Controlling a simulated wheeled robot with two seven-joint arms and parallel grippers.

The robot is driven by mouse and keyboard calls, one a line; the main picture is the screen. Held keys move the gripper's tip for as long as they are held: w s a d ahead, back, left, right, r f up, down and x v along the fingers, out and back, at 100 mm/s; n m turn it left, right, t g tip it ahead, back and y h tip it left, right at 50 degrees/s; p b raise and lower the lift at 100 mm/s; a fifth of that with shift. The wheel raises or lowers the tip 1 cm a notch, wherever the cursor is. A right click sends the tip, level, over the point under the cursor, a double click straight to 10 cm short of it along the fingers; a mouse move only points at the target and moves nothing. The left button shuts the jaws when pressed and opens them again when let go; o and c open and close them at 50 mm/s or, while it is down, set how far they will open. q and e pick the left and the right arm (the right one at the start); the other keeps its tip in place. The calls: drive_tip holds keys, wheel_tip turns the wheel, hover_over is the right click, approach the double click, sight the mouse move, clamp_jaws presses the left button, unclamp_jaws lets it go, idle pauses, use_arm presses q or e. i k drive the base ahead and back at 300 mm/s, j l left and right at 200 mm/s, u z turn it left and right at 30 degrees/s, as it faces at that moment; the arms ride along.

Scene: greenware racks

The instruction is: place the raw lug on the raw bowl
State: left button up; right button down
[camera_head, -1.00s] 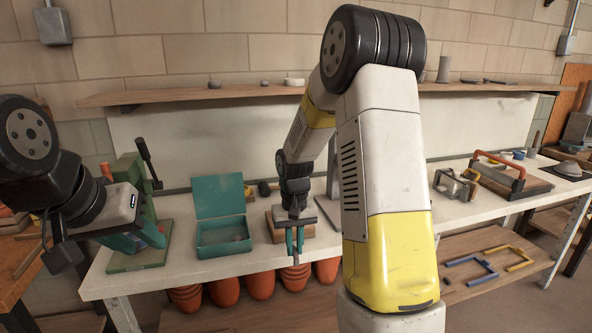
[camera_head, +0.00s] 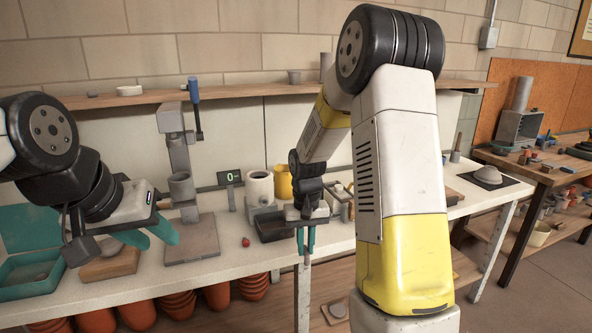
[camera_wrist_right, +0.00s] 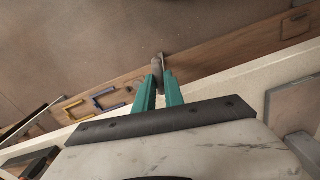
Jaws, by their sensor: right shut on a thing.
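My right gripper (camera_head: 306,240) points down at the front edge of the white bench. It is shut on a small grey-brown piece, the raw lug (camera_head: 307,258), which also shows between the fingertips in the right wrist view (camera_wrist_right: 157,72). The raw bowl (camera_head: 488,175) looks like a grey dome lying on a dark square mat (camera_head: 511,191) at the right end of the bench, apart from the gripper and to its right. My left gripper (camera_head: 150,234) is open and empty above the left part of the bench.
A dark tray (camera_head: 272,228), a white cylinder (camera_head: 259,188) and a yellow jug (camera_head: 284,182) stand behind the right gripper. A grey press stand (camera_head: 192,247) is left of them. My right arm hides part of the bench. A side table (camera_head: 541,174) stands at far right.

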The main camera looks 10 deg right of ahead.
sight(491, 168)
drive_tip(key=l, duration=0.45)
drive_tip(key=i+l+z, duration=0.1)
drive_tip(key=l, duration=0.3)
drive_tip(key=i+l, duration=0.15)
drive_tip(key=l, duration=0.25)
drive_tip(key=i+l, duration=0.1)
drive_tip(key=l, duration=0.35)
drive_tip(key=l+z, duration=0.1)
drive_tip(key=l, duration=0.3)
drive_tip(key=i+l, duration=0.15)
drive_tip(key=l, duration=0.3)
drive_tip(key=i+l, duration=0.15)
drive_tip(key=l, duration=0.25)
drive_tip(key=i+l, duration=0.2)
drive_tip(key=l, duration=0.15)
drive_tip(key=i+l+z, duration=0.1)
drive_tip(key=l, duration=0.3)
drive_tip(key=i+l, duration=0.25)
drive_tip(key=l, duration=0.15)
drive_tip(key=i+l, duration=0.2)
drive_tip(key=l, duration=0.15)
drive_tip(key=i, duration=0.3)
drive_tip(key=l+z, duration=0.05)
drive_tip(key=l, duration=0.05)
